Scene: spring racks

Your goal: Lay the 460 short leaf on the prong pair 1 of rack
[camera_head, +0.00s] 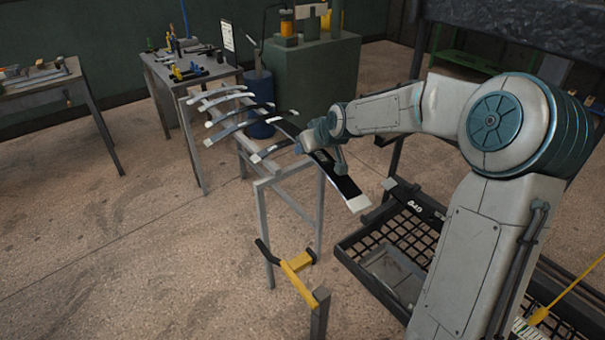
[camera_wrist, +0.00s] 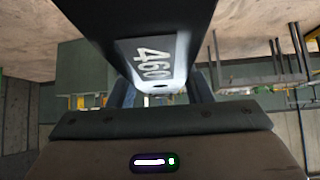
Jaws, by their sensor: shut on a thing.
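My gripper (camera_head: 327,148) is shut on a long dark leaf (camera_head: 344,184) with pale ends, held out in the air beside the rack. In the wrist view the leaf (camera_wrist: 150,18) runs away from the camera, and its pale label reads 460 (camera_wrist: 153,60). The grey rack (camera_head: 262,190) stands left of my gripper. Several curved leaves (camera_head: 232,128) with white tips lie across its far part. The near end of the held leaf hangs to the right of the rack's frame. I cannot tell which prong pair is number 1, or whether the leaf's far end touches the rack.
A yellow bracket with black grips (camera_head: 297,263) is at the rack's near end. A black mesh crate (camera_head: 352,262) with another labelled leaf (camera_head: 413,207) stands right. A green cabinet (camera_head: 335,75), blue bin (camera_head: 257,105) and tool table (camera_head: 160,82) are behind.

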